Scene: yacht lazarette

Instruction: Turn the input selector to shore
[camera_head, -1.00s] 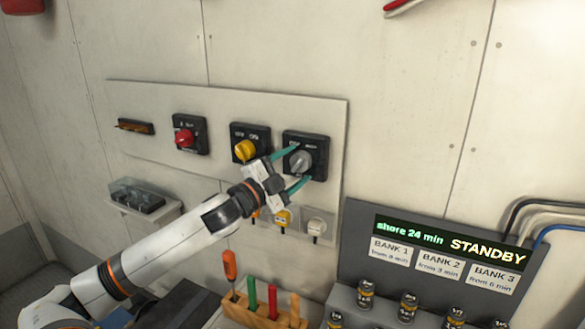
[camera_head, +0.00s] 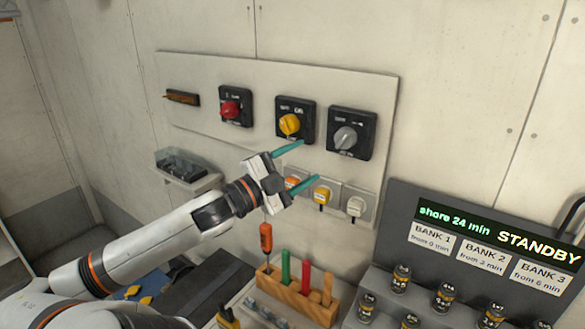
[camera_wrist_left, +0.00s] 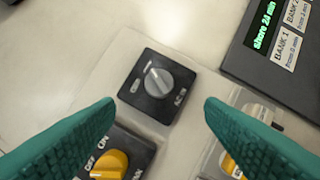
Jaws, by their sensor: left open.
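The grey selector knob (camera_head: 345,138) sits on a black square plate at the right end of the wall panel. In the left wrist view the grey knob (camera_wrist_left: 158,82) is ahead, beyond the fingertips. A light pointer line shows on it, but the plate's lettering is too small to read surely. My left gripper (camera_head: 310,162) is open and empty, with its teal fingers apart, below and left of the grey knob and clear of it. My right gripper is not in view.
A yellow knob (camera_head: 290,124) and a red knob (camera_head: 230,109) sit left on the same panel (camera_head: 385,95). Sockets with plugs (camera_head: 323,195) are below. A tool block (camera_head: 300,300) and a display unit (camera_head: 480,240) reading "shore 24 min STANDBY" stand lower right.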

